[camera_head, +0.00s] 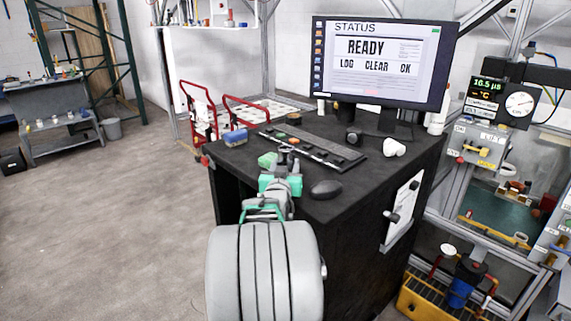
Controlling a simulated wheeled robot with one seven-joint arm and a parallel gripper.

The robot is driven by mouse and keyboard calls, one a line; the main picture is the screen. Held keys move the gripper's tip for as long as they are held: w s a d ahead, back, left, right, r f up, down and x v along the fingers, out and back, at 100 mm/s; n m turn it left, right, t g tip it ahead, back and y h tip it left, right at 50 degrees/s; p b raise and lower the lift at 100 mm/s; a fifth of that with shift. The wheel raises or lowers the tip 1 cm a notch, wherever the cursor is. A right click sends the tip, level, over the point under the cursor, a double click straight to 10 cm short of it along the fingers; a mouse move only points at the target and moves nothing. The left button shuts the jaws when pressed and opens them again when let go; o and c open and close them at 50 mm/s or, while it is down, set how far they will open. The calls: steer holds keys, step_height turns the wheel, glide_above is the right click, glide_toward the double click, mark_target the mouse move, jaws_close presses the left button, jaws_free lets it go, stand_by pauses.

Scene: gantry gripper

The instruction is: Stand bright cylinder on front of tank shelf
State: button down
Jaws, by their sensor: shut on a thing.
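My gripper (284,152) is at the end of my grey and teal arm, over the near left part of the black desk top. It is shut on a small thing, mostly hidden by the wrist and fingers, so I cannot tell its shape. A small green object (266,160) shows just left of the fingers; I cannot tell whether it touches them. I cannot pick out the bright cylinder for certain. At the right, a framed stand holds a teal-green tank (512,208) with small items around it. Which part is the tank shelf's front is unclear.
The black desk (352,202) carries a keyboard (312,146), a mouse (326,189), a monitor (382,62), a blue block (236,137), an orange-topped item (294,118) and a white piece (394,148). A yellow crate (425,300) stands low right.

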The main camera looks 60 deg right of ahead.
steer(key=shift+r, duration=0.25)
steer(key=shift+f+b, duration=0.2)
steer(key=shift+b, duration=0.1)
steer(key=c, duration=0.7)
jaws_free()
